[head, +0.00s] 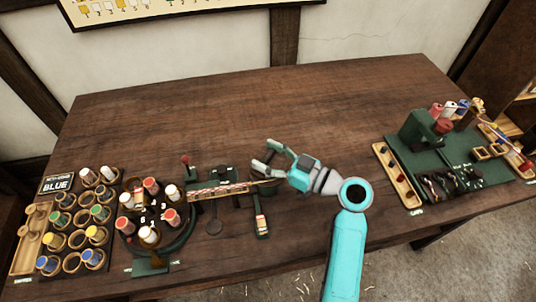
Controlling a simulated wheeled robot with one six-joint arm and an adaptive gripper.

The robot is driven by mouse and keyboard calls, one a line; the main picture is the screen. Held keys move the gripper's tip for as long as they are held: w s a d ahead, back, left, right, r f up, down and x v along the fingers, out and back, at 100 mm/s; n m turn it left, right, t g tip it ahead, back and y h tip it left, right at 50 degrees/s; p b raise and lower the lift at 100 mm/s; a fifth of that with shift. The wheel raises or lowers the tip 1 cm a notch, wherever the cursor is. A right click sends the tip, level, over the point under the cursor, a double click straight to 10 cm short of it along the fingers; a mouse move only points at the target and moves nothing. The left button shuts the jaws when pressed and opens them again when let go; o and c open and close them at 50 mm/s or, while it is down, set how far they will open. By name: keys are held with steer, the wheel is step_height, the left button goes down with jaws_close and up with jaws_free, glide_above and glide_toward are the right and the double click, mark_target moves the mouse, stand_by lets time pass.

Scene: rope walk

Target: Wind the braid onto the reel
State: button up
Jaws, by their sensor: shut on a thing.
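The braid (220,190), a striped red and pale strip, lies level across the dark green device (212,210) left of my gripper. A thin brown length continues from it to the right, under my gripper. My gripper (265,156) is at the right end of this device, with its fingers pointing left. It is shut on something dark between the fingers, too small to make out. I cannot pick out the reel for certain. A red-knobbed lever (185,160) stands at the device's back left.
A round carrier (163,240) with several bobbins stands left of the device. A bobbin rack (72,262) is at the far left, by a sign reading BLUE (56,185). A green station (470,170) with spools is at the right. The table's back (270,100) is clear.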

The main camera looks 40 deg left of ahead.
steer(key=shift+n+g+h, duration=0.4)
steer(key=shift+n+g, duration=0.6)
steer(key=shift+g, duration=0.6)
steer(key=shift+f, duration=0.1)
steer(key=o, duration=1.2)
steer(key=shift+c, duration=0.2)
steer(key=v, duration=1.2)
steer(key=shift+w, duration=0.1)
